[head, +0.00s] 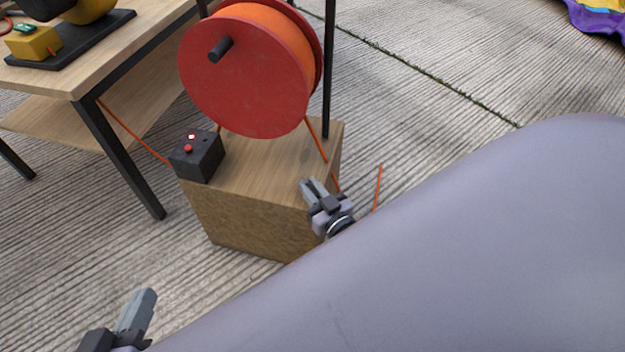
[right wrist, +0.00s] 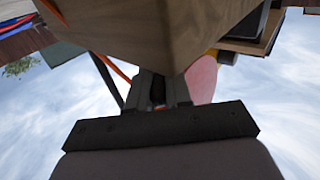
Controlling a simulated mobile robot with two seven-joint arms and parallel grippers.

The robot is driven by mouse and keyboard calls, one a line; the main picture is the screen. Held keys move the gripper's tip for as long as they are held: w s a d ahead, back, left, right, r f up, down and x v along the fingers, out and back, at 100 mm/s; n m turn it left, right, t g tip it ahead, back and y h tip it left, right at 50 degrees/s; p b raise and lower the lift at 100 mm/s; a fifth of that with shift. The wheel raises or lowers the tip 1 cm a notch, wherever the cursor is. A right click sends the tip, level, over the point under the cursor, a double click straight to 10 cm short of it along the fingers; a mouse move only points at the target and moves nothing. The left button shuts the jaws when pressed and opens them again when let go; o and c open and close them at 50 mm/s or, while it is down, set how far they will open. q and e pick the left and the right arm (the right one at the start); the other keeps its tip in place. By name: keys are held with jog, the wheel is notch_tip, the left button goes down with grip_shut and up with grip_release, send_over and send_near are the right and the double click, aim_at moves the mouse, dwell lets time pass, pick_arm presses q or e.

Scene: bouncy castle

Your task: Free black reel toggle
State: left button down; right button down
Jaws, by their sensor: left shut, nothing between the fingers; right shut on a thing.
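A red reel (head: 235,85) wound with orange cord stands above a wooden block (head: 262,170). Orange cord runs down from it past the block's right edge. My right gripper (head: 308,186) is at the block's near right edge, shut. In the right wrist view its fingers (right wrist: 160,88) are closed on a small black thing (right wrist: 158,92), which looks like the toggle, close against the block's wooden face (right wrist: 155,40). The toggle cannot be made out in the head view. My left gripper (head: 148,297) is shut and empty at the lower left, far from the block.
A black box (head: 196,156) with a red button and a lit red lamp sits on the block's left corner. A wooden table (head: 75,80) with black legs stands at the left. A black post (head: 329,70) rises behind the block.

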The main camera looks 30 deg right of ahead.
jog(key=shift+w+r, duration=0.1)
dwell(0.3)
jog(key=c, duration=1.1)
grip_release()
jog(key=shift+o, duration=0.2)
jog(key=shift+s, duration=0.25)
